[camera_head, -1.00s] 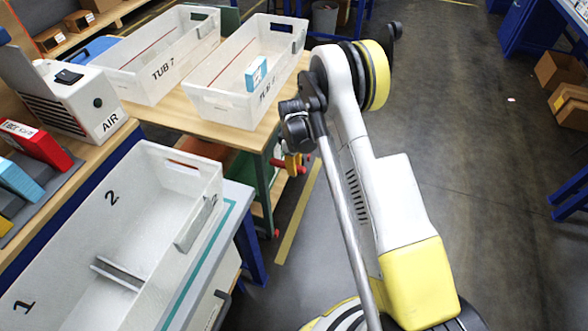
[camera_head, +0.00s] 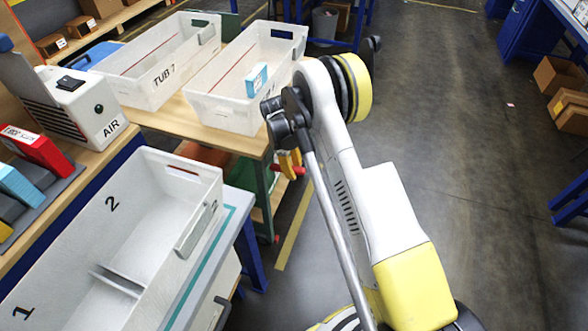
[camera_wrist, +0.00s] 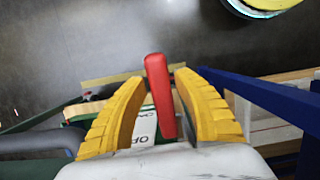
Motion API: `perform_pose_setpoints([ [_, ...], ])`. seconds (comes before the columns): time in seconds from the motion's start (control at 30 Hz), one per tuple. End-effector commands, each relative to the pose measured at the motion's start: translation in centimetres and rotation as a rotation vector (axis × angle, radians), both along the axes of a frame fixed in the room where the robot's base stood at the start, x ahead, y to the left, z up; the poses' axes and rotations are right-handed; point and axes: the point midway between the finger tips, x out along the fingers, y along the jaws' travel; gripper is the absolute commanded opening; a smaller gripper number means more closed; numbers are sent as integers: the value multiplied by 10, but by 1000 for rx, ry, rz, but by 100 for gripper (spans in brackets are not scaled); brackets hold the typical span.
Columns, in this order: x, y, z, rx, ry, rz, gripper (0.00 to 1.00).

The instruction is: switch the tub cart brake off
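The tub cart has a wooden top (camera_head: 185,117) on a green frame (camera_head: 262,190) and stands left of my arm. Its red brake lever (camera_wrist: 160,95) stands up between the two yellow fingers of my gripper (camera_wrist: 160,77) in the wrist view. The fingers are open, one on each side, with the lever nearer the right fingertip; I cannot tell whether they touch. A white label with partly hidden letters (camera_wrist: 143,128) lies below the lever. In the head view my gripper (camera_head: 290,163) is beside the cart's side, with red parts (camera_head: 299,171) showing by it.
Two white tubs (camera_head: 150,85) and (camera_head: 225,112) stand on the cart, the nearer one holding a blue box (camera_head: 257,80). A large divided white bin (camera_head: 150,245) and an AIR unit (camera_head: 85,105) are at left. The floor at right (camera_head: 460,180) is open.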

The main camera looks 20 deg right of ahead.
Motion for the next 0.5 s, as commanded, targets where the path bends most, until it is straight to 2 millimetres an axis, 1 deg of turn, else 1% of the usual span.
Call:
perform_pose_setpoints([
  [0.33,0,0,1,1,-1,0,47],
  [0.43,1,2,9,1,0,1,47],
  [0.5,3,4,20,1,0,1,47],
])
